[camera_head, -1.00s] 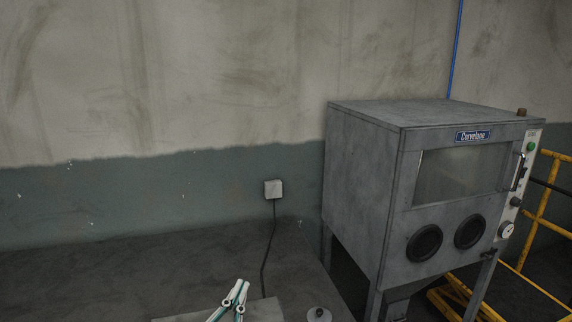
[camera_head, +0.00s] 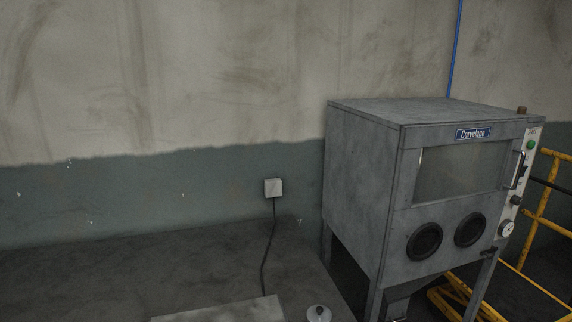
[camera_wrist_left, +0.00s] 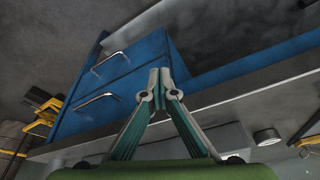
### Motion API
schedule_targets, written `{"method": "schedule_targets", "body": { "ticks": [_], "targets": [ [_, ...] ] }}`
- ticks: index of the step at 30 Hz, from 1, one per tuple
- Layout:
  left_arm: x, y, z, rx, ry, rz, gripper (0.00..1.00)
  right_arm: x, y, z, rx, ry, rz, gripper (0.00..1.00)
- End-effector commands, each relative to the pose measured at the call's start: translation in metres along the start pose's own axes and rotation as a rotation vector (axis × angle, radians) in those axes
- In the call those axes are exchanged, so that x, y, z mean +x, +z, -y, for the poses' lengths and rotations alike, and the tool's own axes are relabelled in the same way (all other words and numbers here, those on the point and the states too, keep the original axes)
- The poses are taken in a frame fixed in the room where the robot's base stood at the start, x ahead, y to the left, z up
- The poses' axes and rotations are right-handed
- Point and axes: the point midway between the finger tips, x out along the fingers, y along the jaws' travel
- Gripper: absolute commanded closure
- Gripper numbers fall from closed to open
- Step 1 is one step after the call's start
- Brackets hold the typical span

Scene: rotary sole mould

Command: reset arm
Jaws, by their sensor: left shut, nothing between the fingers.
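My left gripper (camera_wrist_left: 160,92) shows in the left wrist view. Its two grey and teal fingers meet at the tips, and nothing is between them. Behind it in that view is a blue drawer cabinet (camera_wrist_left: 115,85) with two bar handles; I cannot tell how far the fingers are from it. Neither gripper shows in the head view now.
In the head view a grey blast cabinet (camera_head: 361,190) stands at the right, with yellow railing (camera_head: 540,225) beside it. A wall box (camera_head: 273,188) has a cable running down. A pale flat surface (camera_head: 225,311) and a small round knob-like object (camera_head: 319,313) lie at the bottom edge.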

Motion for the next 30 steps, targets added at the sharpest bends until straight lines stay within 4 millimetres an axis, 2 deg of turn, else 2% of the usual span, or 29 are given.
{"method": "schedule_targets", "body": {
  "ticks": [1, 5, 8, 12, 18, 24, 27, 30],
  "targets": [
    [0.021, 0.005, -0.001, 0.001, 0.001, 0.012, 1.0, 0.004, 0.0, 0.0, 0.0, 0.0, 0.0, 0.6],
    [0.074, 0.02, -0.003, 0.004, 0.004, 0.031, 1.0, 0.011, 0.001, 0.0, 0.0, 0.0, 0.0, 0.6],
    [0.123, 0.04, -0.006, 0.007, 0.007, 0.05, 1.0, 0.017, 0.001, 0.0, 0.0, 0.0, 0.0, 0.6],
    [0.19, 0.078, -0.009, 0.012, 0.01, 0.077, 1.0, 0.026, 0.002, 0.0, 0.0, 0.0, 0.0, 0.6],
    [0.269, 0.15, -0.013, 0.021, 0.015, 0.118, 1.0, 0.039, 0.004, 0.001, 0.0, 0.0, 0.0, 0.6],
    [0.322, 0.232, -0.015, 0.03, 0.019, 0.158, 1.0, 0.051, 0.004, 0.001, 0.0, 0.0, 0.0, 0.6],
    [0.336, 0.266, -0.015, 0.034, 0.02, 0.172, 1.0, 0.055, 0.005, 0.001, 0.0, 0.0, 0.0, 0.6],
    [0.343, 0.292, -0.015, 0.038, 0.021, 0.181, 1.0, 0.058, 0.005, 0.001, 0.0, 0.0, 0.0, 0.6]
  ]
}}
